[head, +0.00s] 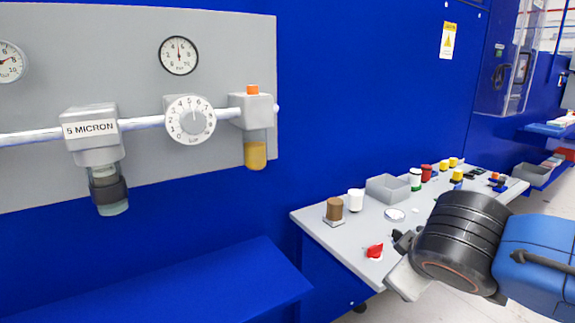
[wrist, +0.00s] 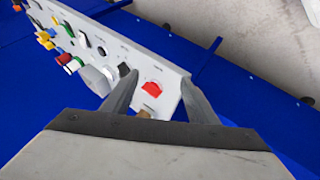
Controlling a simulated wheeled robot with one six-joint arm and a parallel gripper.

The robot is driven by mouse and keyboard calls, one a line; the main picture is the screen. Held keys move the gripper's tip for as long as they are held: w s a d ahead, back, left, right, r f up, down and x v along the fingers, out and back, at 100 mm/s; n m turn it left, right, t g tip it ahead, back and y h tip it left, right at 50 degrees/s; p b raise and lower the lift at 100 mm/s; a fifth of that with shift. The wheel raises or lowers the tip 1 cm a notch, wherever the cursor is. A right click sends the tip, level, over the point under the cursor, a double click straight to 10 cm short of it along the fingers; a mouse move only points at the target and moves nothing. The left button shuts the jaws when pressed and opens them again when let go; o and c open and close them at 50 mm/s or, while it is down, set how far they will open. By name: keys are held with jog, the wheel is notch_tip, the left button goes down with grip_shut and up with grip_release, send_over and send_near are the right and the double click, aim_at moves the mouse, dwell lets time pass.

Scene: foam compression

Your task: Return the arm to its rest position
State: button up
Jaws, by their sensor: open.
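My arm reaches in from the right in the head view, with its blue and dark links in front of the grey panel (head: 345,248). My gripper (head: 400,241) is at the panel's front right part, partly hidden by the wrist. In the wrist view my gripper (wrist: 158,80) has its two grey fingers spread apart with nothing held between them. A red knob (head: 374,251) on the panel shows beyond the gap between the fingers in the wrist view (wrist: 152,89). A brown cylinder (head: 335,209) stands on a small plate on the panel, apart from the gripper.
A white cylinder (head: 356,198), a grey open box (head: 388,188) and several coloured buttons stand along the panel. A blue wall with dial gauges (head: 179,55) and a filter unit (head: 98,145) is at left. A blue ledge (head: 215,290) juts out below.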

jog(key=s+d+f+m+g+y, duration=0.1)
jog(key=s+d+f+m, duration=0.2)
jog(key=f, duration=0.2)
jog(key=s+d+f+m+g, duration=0.2)
jog(key=s+d+f+m, duration=0.1)
jog(key=s+f+m, duration=0.1)
jog(key=shift+d+f+m+y, duration=0.3)
jog(key=shift+f+y, duration=0.1)
jog(key=shift+f, duration=0.2)
